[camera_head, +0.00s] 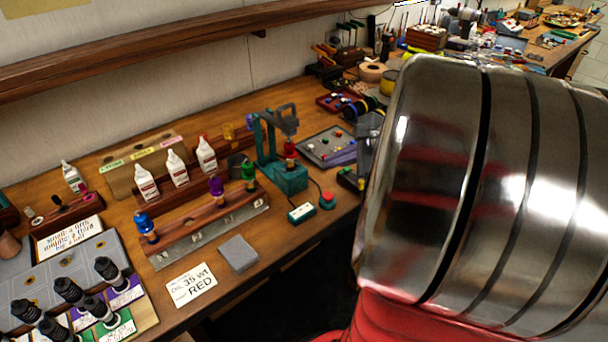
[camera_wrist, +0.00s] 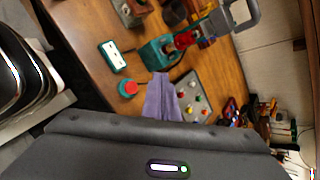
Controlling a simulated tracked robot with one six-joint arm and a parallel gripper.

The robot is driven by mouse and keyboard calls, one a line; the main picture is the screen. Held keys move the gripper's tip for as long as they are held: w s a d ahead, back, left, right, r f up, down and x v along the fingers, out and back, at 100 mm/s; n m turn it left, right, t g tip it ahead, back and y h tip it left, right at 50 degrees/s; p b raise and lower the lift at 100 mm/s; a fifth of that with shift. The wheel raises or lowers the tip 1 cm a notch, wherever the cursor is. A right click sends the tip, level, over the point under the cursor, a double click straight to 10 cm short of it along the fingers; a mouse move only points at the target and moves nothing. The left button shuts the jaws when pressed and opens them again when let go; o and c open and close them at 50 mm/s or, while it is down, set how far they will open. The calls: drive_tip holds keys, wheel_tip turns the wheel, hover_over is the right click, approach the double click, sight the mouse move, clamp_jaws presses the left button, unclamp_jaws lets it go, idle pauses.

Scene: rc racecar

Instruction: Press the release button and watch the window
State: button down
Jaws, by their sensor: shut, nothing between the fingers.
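The release button (camera_head: 327,200) is a red cap on a teal base, on the bench right of the teal press stand (camera_head: 287,178). It shows again in the wrist view (camera_wrist: 128,88). The window appears to be the small white panel in a teal box (camera_head: 301,212), left of the button; its reading is too small to tell. A red damper (camera_head: 290,150) stands in the press. My gripper (camera_wrist: 160,135) fills the bottom of the wrist view as a grey body, shut and apart from the button; its fingertips are not clear. My arm hides part of the head view.
Blue (camera_head: 146,226), purple (camera_head: 216,186) and green (camera_head: 248,174) dampers stand in a wooden rack. A purple cloth (camera_wrist: 160,97) and a tray with colored knobs (camera_wrist: 194,90) lie near the button. White bottles stand behind the rack. The bench front edge is near the button.

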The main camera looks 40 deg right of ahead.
sight(332, 197)
drive_tip(key=shift+f, duration=3.85)
drive_tip(key=shift+f, duration=0.1)
drive_tip(key=shift+f, duration=0.3)
drive_tip(key=shift+f, duration=0.55)
drive_tip(key=shift+r, duration=0.1)
idle(0.4)
drive_tip(key=shift+r, duration=3.4)
